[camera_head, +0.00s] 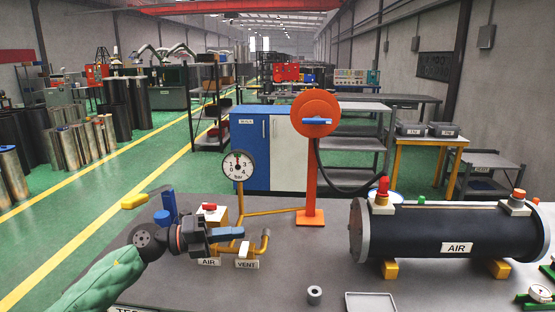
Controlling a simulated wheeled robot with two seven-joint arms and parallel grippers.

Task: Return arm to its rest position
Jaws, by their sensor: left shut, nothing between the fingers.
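My left arm comes in from the lower left with a green sleeve. My left gripper (238,233) is shut and appears empty. In this view it overlaps the yellow piping behind the AIR label (209,262) and the VENT label (246,264); I cannot tell whether it touches the piping. A blue part and a yellow part (134,201) show beside the wrist. My right gripper is not in view. The black flanged cylinder (420,225) marked AIR lies on yellow supports at the right of the grey bench (290,270), apart from the gripper.
A pressure gauge (238,166) stands on the yellow pipe behind the gripper. An orange stand (312,170) with a hose is in the middle. A small grey ring (314,295) and a shallow tray (370,302) are at the front. The bench between piping and cylinder is mostly clear.

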